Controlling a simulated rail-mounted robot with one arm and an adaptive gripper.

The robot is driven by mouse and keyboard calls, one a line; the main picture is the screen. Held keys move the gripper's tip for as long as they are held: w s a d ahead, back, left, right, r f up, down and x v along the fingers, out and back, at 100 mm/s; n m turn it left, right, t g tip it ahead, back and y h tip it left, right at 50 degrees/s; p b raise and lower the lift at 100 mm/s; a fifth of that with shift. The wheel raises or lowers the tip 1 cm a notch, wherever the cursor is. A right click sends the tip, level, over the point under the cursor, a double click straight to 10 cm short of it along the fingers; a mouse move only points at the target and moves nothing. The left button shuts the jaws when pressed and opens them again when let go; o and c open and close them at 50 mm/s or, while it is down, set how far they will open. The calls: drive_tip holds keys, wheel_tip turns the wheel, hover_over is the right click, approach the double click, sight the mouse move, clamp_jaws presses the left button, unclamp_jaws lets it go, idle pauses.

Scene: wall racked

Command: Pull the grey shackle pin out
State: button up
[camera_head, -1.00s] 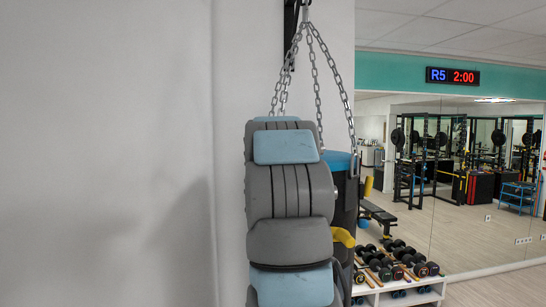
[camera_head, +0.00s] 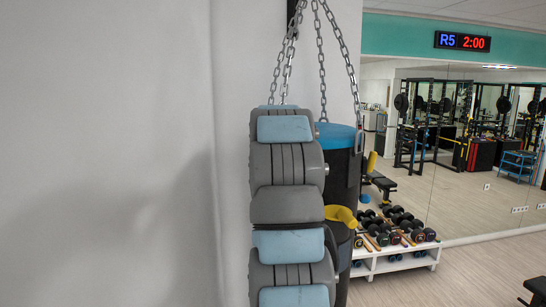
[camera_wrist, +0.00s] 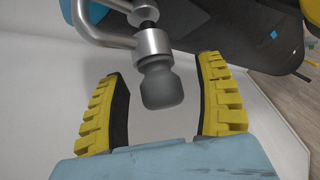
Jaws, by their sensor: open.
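In the wrist view, the grey shackle pin (camera_wrist: 160,87) has a thick, rounded head. It sticks out below a silver collar on the bent metal shackle (camera_wrist: 100,30). My gripper (camera_wrist: 162,69) is open, with one yellow ribbed finger on each side of the pin head. There is a visible gap on both sides and neither finger appears to touch it. In the head view, my arm covers much of the hanging bag, and I cannot make out the pin there.
The dark punching bag (camera_head: 346,170) with a blue top hangs from chains (camera_head: 321,60) behind my arm. A white rack (camera_head: 395,262) of dumbbells stands to the right, before a mirror (camera_head: 460,150). A plain white wall (camera_head: 110,120) fills the left.

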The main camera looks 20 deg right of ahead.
drive_tip(key=shift+w+f, duration=0.1)
drive_tip(key=shift+w, duration=0.05)
clamp_jaws()
idle(0.4)
drive_tip(key=shift+d+b, duration=0.1)
drive_tip(key=shift+b, duration=0.7)
idle(2.9)
